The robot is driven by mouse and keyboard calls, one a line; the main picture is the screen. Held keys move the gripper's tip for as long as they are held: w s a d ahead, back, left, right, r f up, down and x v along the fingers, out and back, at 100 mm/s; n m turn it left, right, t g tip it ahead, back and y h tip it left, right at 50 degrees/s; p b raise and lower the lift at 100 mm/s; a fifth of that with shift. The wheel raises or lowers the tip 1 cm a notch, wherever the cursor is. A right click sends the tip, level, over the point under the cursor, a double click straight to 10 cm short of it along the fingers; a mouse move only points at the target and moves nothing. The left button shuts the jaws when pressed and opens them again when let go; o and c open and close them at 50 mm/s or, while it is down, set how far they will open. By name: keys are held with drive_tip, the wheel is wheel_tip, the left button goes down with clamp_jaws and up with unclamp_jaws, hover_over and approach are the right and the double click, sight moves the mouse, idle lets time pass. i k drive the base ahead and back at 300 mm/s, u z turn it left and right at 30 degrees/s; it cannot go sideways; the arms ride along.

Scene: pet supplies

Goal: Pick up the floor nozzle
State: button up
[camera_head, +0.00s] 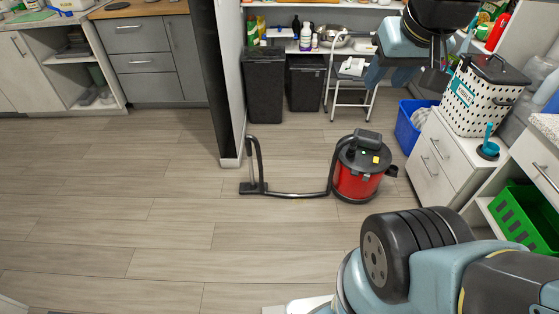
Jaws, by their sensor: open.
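The floor nozzle (252,188) is a dark flat piece on the wood floor, at the foot of an upright wand beside the end of a dark wall. A dark hose runs from it along the floor to a red and black canister vacuum (357,180). My gripper (438,62) shows only in part at the upper right, under a black arm joint. It is open, with nothing seen between its fingers. It is well apart from the nozzle, up and to the right in the picture.
Two black bins (264,88) and a step stool (351,80) stand at the back. A white drawer unit (436,165) and a blue bin (411,125) are at the right. The dark wall end (222,80) is close to the wand. Floor in front and left is clear.

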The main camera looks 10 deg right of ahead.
sight(253, 187)
drive_tip(key=z, duration=0.3)
drive_tip(key=i, duration=1.05)
drive_tip(key=u, duration=0.35)
drive_tip(key=i, duration=0.9)
drive_tip(key=u, duration=0.85)
drive_tip(key=k, duration=0.8)
drive_tip(key=u, duration=0.15)
drive_tip(key=i, duration=0.85)
drive_tip(key=z, duration=0.05)
